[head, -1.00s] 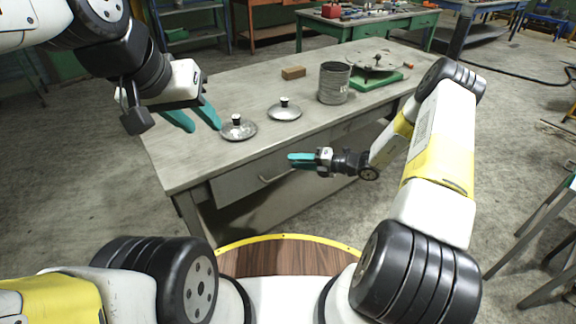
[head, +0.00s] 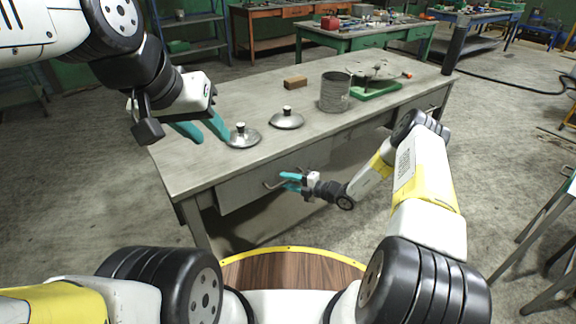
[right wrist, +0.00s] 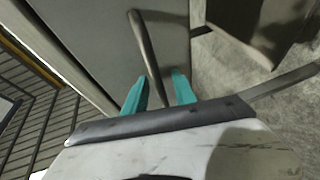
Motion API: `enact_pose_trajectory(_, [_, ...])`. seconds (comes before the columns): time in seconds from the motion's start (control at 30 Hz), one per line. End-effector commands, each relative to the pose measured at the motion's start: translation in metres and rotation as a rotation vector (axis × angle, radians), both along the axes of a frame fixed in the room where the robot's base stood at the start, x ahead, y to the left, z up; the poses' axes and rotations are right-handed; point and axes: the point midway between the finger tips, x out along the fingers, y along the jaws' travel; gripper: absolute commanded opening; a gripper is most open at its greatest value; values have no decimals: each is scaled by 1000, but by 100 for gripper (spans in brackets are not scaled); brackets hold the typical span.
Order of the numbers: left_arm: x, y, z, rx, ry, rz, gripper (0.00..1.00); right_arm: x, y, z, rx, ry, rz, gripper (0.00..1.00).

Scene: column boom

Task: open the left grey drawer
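The left grey drawer (head: 240,192) is in the front of the long grey table, and its front looks flush with the table. Its bar handle (head: 270,186) also shows in the right wrist view (right wrist: 146,45). My right gripper (head: 288,181) is at the handle's right part. In the right wrist view its teal fingers (right wrist: 158,90) are open, with the handle's near end between them and gaps on both sides. I cannot tell whether either finger touches it. My left gripper (head: 204,130) is open and empty above the table's left end, beside a lid.
On the grey tabletop (head: 215,165) are two metal lids (head: 243,138) (head: 287,121), a brown block (head: 295,83), a metal can (head: 335,95) and a green-based device (head: 375,90). The floor in front of the drawer is partly clear. A green workbench (head: 370,38) stands behind.

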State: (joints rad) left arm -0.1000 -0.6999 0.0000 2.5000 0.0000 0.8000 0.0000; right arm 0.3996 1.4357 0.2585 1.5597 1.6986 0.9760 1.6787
Motion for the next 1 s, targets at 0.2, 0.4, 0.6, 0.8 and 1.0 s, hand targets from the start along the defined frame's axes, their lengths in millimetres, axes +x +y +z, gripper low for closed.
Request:
enact_pose_trajectory(0.2, [0, 0, 0, 0, 0, 0, 36, 0, 0, 0, 0, 0, 0, 32])
enact_pose_trajectory(0.4, [0, 0, 0, 0, 0, 0, 36, 0, 0, 0, 0, 0, 0, 0])
enact_pose_trajectory(0.6, [0, 0, 0, 0, 0, 0, 36, 0, 0, 0, 0, 0, 0, 0])
enact_pose_trajectory(0.8, [0, 0, 0, 0, 0, 0, 36, 0, 0, 0, -1, -1, 0, 0])
enact_pose_trajectory(1.0, [0, 0, 0, 0, 0, 0, 36, 0, 0, 0, -1, 0, -1, 0])
